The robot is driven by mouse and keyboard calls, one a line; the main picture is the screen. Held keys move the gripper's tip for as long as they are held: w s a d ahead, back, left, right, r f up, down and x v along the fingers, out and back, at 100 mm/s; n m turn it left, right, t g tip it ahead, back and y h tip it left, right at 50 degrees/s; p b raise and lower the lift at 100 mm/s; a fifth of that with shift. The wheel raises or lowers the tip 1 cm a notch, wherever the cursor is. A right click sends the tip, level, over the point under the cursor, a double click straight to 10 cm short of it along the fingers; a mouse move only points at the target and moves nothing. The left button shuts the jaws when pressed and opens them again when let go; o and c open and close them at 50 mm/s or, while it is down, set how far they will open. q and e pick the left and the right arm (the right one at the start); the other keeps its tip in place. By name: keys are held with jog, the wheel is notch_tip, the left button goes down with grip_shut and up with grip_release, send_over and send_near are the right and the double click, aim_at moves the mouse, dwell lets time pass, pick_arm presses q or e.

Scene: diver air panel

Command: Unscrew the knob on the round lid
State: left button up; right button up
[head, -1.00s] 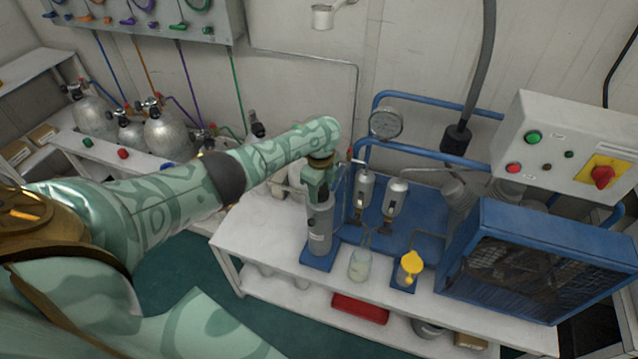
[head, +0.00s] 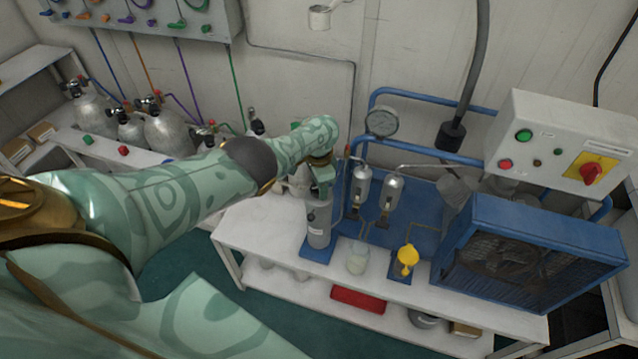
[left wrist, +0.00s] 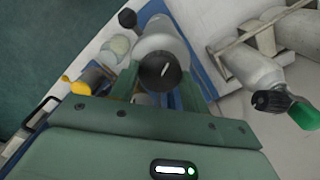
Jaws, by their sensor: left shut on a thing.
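The grey upright cylinder (head: 319,226) stands on a blue base on the white bench, left of the blue panel. Its round lid (left wrist: 158,42) shows pale grey in the left wrist view, with a black knob (left wrist: 160,70) bearing a white mark. My left gripper (head: 323,182) is over the cylinder's top, pointing down. In the left wrist view, its green fingers (left wrist: 158,80) are on either side of the knob, shut on it. The knob is hidden by the gripper in the head view. My right gripper is in neither view.
A pressure gauge (head: 381,122) and blue pipes stand behind. Bare bench (head: 255,225) lies left.

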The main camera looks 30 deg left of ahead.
pick_arm(q)
jog(key=n, duration=0.3)
jog(key=shift+n, duration=0.4)
jog(key=n, duration=0.2)
jog(key=shift+n, duration=0.4)
jog(key=n, duration=0.5)
jog(key=shift+n, duration=0.4)
jog(key=o, duration=1)
jog(key=shift+r, duration=0.1)
notch_tip(320, 180, up, 16)
jog(key=p, duration=1.3)
jog(key=shift+p, duration=0.4)
